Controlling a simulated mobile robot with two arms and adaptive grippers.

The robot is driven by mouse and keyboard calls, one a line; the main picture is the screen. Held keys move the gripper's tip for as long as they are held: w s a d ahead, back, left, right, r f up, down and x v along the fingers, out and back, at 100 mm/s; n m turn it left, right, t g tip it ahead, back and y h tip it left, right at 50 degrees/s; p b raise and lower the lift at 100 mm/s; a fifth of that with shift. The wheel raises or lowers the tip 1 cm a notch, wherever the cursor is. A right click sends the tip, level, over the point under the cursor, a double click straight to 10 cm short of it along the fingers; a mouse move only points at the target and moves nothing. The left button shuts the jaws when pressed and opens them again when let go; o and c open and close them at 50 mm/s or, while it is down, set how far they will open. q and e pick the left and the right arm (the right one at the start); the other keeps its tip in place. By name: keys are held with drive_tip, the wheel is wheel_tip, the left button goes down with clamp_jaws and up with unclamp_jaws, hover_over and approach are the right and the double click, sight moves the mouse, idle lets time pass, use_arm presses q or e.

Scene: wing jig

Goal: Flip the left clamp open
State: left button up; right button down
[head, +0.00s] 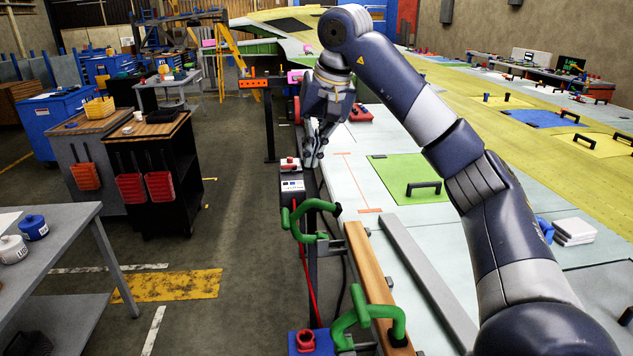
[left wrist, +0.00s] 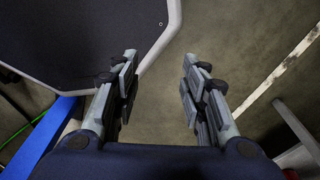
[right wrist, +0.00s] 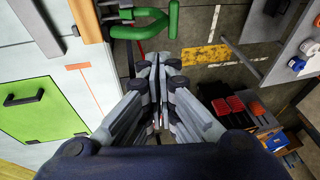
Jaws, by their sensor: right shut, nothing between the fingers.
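Two green-handled clamps stand along the jig's near edge in the head view. One clamp (head: 300,222) is farther off and to the left, and the other clamp (head: 366,316) is nearer and to the right. A green clamp handle (right wrist: 172,25) also shows at the top of the right wrist view, ahead of my fingertips and apart from them. My right gripper (head: 312,160) is shut and empty beyond the farther clamp, close to the panel edge; its fingers also show in the right wrist view (right wrist: 158,66). My left gripper (left wrist: 159,75) is open and empty, over the floor.
A wooden bar (head: 369,280) and a grey bar (head: 428,280) lie beside the clamps. A control box with a red button (head: 290,164) sits near my right gripper. A green panel (head: 408,180) with a black handle is to the right. The floor aisle (head: 240,240) is open at left.

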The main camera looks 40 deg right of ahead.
wheel_tip(320, 180, down, 2)
drive_tip(key=a, duration=0.2)
drive_tip(key=p, duration=0.2)
hover_over(285, 212)
drive_tip(key=s+d, duration=0.2)
drive_tip(key=f, duration=0.7)
drive_tip(key=shift+d, duration=0.2)
drive_tip(key=shift+w+a+f+p, duration=0.25)
drive_tip(key=shift+a+f+p, duration=0.35)
drive_tip(key=shift+f, duration=0.3)
drive_tip(key=shift+a+f, duration=0.25)
drive_tip(key=shift+a, duration=0.1)
drive_tip(key=shift+w+a+f, duration=0.1)
drive_tip(key=shift+a+f, duration=0.05)
drive_tip(key=shift+f, duration=0.15)
drive_tip(key=shift+w, duration=0.1)
use_arm(q)
drive_tip(key=a+r, duration=0.2)
drive_tip(key=a, duration=0.1)
drive_tip(key=s+a+r, duration=0.1)
drive_tip(key=shift+a, duration=0.2)
